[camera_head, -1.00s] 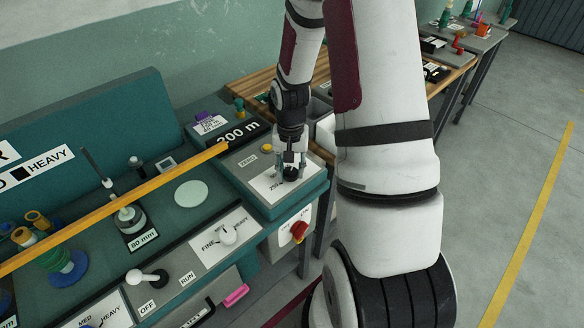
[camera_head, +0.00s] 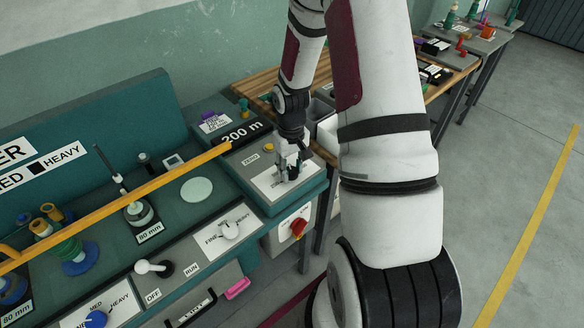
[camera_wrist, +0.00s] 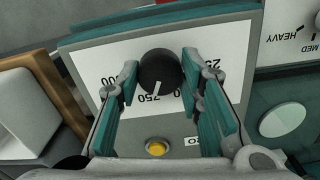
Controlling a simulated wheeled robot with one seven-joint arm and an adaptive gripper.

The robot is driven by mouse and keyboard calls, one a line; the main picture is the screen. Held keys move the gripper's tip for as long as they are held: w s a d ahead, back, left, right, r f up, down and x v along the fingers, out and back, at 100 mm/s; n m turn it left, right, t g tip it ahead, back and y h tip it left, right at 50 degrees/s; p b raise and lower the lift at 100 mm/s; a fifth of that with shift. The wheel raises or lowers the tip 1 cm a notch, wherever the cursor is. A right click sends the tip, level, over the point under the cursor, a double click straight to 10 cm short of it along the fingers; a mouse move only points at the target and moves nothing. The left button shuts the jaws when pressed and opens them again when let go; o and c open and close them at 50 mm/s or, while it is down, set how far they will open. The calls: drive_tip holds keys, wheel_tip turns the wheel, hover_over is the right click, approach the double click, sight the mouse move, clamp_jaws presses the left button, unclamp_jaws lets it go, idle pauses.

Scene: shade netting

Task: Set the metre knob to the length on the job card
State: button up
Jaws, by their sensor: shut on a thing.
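The metre knob (camera_wrist: 158,70) is round and black with a white pointer line. In the wrist view the line points down the picture, near the printed 750 on the white dial plate (camera_wrist: 95,52). My gripper (camera_wrist: 160,78) is shut on the knob, one teal-padded finger on each side. In the head view my gripper (camera_head: 289,172) is down at the dial and mostly hides the knob. The display (camera_head: 242,132) behind it reads 200 m. A small card with a purple clip (camera_head: 212,122) stands left of the display; its print is too small to read.
A yellow button (camera_wrist: 156,148) sits by the ZERO label, close to my fingers. A red rotary switch (camera_head: 299,228) is on the box front. A yellow bar (camera_head: 130,194) crosses the bench at left. A fine/heavy selector (camera_head: 229,229) lies in front.

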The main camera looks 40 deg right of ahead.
sight(291, 170)
idle(0.4)
drive_tip(key=o, duration=1.2)
drive_tip(key=shift+c, duration=0.2)
wheel_tip(291, 170, up, 12)
